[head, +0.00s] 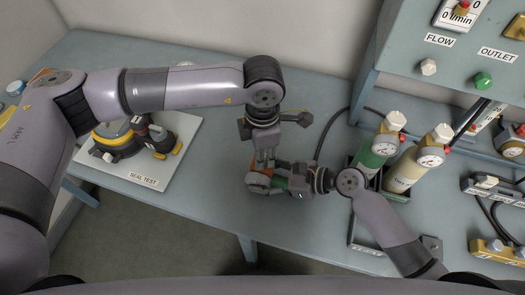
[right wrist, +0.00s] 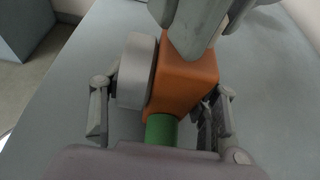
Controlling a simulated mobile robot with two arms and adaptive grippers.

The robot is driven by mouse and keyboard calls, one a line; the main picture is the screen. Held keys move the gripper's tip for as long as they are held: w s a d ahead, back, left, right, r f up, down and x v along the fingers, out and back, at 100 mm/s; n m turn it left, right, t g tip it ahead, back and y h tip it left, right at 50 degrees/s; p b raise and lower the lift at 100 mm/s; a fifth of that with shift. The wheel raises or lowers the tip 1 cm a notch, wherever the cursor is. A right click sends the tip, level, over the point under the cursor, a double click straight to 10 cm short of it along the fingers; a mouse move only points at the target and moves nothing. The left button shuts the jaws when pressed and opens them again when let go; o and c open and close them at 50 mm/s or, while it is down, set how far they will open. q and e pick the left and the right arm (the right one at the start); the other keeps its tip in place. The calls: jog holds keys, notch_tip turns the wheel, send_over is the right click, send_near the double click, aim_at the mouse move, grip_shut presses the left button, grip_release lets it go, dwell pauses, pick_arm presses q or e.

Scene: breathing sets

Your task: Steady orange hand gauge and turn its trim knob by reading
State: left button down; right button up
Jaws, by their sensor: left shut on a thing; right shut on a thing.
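The orange hand gauge (head: 253,179) is held just above the bench near its front edge. Its orange body (right wrist: 185,85) and the side of its round grey dial (right wrist: 137,70) show in the right wrist view; the reading cannot be made out. My left gripper (head: 264,160) points down and is shut on the gauge from above; its fingers also show in the right wrist view (right wrist: 195,28). My right gripper (head: 278,182) comes in from the right and is shut on the green trim knob (right wrist: 160,130). The exact finger contact on the knob is partly hidden.
A white seal test board (head: 185,125) with a yellow and dark device lies at left. Green (head: 379,152) and cream (head: 405,170) cylinders stand close to my right arm. A panel (head: 440,60) with knobs rises at right. The bench middle is clear.

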pick_arm(q)
jog(key=shift+m, duration=1.5)
jog(key=c, duration=1.3)
grip_release()
jog(key=shift+c, duration=0.2)
notch_tip(320, 180, up, 12)
pick_arm(e)
jog(key=o, duration=1.6)
